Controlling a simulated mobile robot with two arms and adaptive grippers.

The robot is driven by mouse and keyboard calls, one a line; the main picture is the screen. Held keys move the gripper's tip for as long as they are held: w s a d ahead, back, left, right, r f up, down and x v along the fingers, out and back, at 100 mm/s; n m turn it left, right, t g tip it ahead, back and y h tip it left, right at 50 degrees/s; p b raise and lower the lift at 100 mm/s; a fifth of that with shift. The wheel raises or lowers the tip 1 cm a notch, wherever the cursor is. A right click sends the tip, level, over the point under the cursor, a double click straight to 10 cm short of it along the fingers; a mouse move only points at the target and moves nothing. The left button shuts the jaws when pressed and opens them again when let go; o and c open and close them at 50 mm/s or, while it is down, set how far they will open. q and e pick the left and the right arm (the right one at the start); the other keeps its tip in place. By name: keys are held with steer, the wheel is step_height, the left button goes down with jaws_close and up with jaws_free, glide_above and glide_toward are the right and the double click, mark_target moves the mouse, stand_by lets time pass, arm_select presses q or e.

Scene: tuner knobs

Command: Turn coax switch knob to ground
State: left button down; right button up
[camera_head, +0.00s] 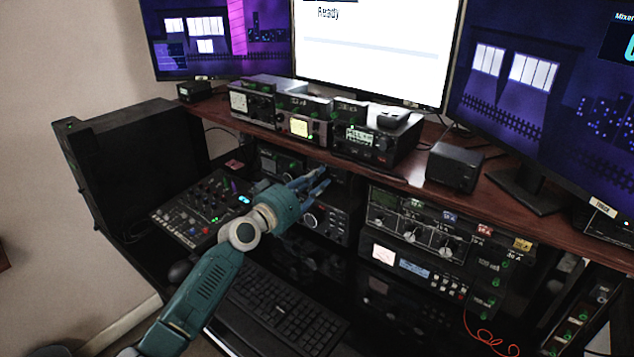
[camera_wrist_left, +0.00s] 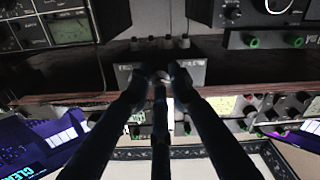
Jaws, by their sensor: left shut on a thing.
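My left gripper (camera_head: 318,180) reaches under the wooden shelf, at a small dark box that it mostly hides in the head view. In the left wrist view the box is the coax switch (camera_wrist_left: 194,72), a grey panel with small labels on both sides and several connectors along its top edge. The fingers of my left gripper (camera_wrist_left: 160,76) come together at the middle of this panel and are shut on the knob there. The fingers cover most of the knob, so its pointing direction cannot be told. My right gripper is in neither view.
The shelf (camera_head: 420,168) runs just above the gripper and carries several radios (camera_head: 368,140). A rack unit with knobs (camera_head: 420,225) is to the right. A mixer (camera_head: 205,208) is to the left, and a keyboard (camera_head: 285,310) lies below the arm.

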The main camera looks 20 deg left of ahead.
arm_select(q)
steer(key=shift+d+f+n, duration=0.1)
steer(key=shift+f+n, duration=0.25)
steer(key=shift+n, duration=0.75)
steer(key=c, duration=1.6)
jaws_free()
steer(key=shift+o, duration=0.2)
steer(key=shift+r, duration=0.15)
steer(key=v, duration=1.2)
